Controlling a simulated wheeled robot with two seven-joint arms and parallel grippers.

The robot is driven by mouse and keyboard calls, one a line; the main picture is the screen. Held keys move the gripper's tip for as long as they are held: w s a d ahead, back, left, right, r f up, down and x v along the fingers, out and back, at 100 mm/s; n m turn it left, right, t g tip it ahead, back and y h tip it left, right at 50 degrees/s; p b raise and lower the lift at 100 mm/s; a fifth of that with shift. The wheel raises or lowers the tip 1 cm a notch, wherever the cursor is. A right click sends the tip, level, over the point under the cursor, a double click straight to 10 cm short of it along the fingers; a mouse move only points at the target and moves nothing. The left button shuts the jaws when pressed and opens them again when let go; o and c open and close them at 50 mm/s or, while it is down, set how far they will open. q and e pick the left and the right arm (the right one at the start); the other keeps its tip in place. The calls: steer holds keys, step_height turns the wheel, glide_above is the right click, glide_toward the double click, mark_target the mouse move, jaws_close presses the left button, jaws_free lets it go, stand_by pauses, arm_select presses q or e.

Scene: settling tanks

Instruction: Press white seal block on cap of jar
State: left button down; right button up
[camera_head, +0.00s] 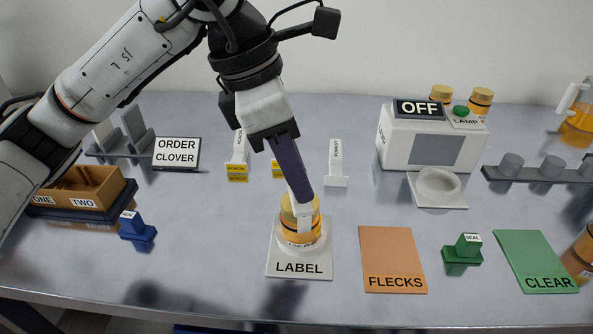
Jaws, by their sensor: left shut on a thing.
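My left gripper (300,188) reaches down from above with its dark purple fingers shut on a white block, most likely the white seal block (305,211). Only a small part of the block shows at the fingertips, in front of the gold cap (288,215). The cap is on an amber jar (316,229), which stands upright in a round white holder on the white LABEL plate (285,257). The fingers cover part of the cap, and I cannot tell whether the block touches it. My right gripper is out of view.
A blue seal block (137,228) is at left, near a brown tray (98,178). An orange FLECKS mat (392,250), green seal block (463,249) and green CLEAR mat (533,250) lie at right. A white lamp box (392,152) reading OFF stands behind.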

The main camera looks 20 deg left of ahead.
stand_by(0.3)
arm_select(q)
steer(key=shift+r+p, duration=2.1)
steer(key=shift+r, duration=0.95)
steer(key=shift+f, duration=0.1)
